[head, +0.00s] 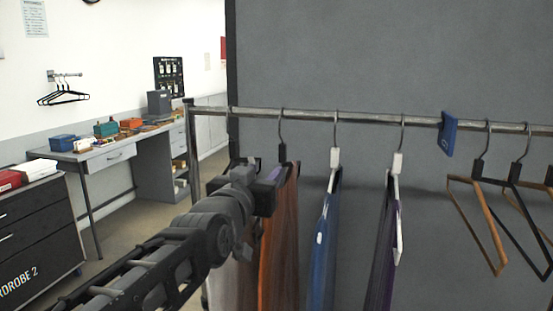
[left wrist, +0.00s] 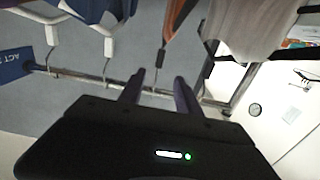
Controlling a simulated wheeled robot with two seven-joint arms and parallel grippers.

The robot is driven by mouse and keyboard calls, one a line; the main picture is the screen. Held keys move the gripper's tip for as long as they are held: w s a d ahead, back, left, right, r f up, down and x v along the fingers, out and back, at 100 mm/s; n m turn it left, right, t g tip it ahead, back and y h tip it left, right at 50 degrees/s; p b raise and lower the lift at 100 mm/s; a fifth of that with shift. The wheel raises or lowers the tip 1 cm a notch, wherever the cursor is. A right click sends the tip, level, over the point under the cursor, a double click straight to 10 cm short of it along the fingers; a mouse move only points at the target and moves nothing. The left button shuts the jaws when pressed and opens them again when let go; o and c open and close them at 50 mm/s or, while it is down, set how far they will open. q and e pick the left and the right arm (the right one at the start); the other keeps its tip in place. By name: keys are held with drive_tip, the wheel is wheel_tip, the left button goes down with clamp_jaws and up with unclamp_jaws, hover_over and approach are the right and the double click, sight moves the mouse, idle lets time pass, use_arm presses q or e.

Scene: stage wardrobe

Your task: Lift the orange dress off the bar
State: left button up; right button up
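The orange dress (head: 279,240) hangs from the bar (head: 360,118) on a hanger with a dark neck (head: 282,152). In the left wrist view, the picture is turned over, and the dress (left wrist: 176,20) shows at the top with the hanger neck (left wrist: 160,58) below it. My left gripper (head: 270,180) is beside the dress's hanger, below the bar. Its two fingers (left wrist: 157,90) are apart, and the hanger's hook appears between them; I cannot tell how deep it sits. My right gripper is not in view.
A pale garment (left wrist: 238,25) hangs next to the dress, partly behind my arm. A blue garment (head: 322,245) and a purple one (head: 380,260) hang to the right. A blue tag (head: 447,134) and empty hangers (head: 481,225) are farther along. A grey panel (head: 400,60) stands behind.

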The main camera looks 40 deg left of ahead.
sight(281, 154)
use_arm(q)
drive_tip(key=p+x, duration=0.7)
drive_tip(key=x, duration=0.6)
drive_tip(key=shift+w+a+r, duration=0.1)
drive_tip(key=shift+w, duration=0.05)
drive_tip(key=shift+w+a, duration=0.25)
drive_tip(key=shift+w, duration=0.45)
clamp_jaws()
idle(0.7)
drive_tip(key=shift+p, duration=0.3)
drive_tip(key=shift+r+p, duration=1.2)
drive_tip(key=shift+r, duration=0.5)
drive_tip(key=shift+s, duration=0.1)
